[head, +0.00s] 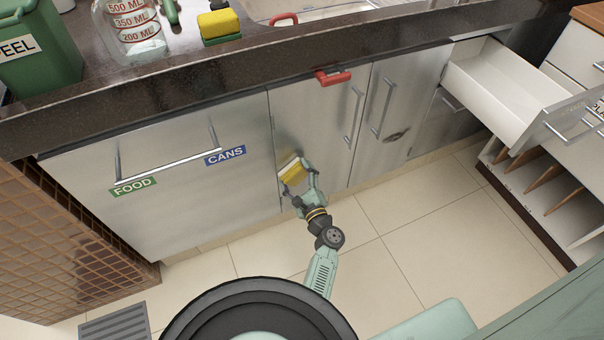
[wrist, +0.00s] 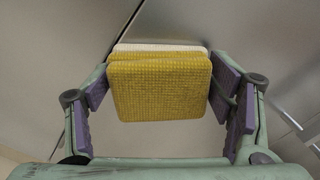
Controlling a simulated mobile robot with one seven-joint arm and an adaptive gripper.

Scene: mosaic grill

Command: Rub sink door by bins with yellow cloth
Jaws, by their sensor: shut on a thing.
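My gripper (head: 297,181) is shut on the yellow cloth (head: 294,171), a folded pad with a pale edge. The cloth also shows between the purple-padded fingers in the wrist view (wrist: 160,88). It is at the lower left part of the sink door (head: 312,112) beside the bin front. Whether it touches the steel cannot be told for certain. A faint yellowish-brown patch shows on the door just above the cloth. The bin front (head: 165,210) carries FOOD and CANS labels and a long handle. The other sink door (head: 405,100) has a dark mark.
An open white drawer (head: 500,100) juts out at the right. A yellow-green sponge (head: 219,25), a measuring jug (head: 130,30) and a green bin (head: 38,50) stand on the counter.

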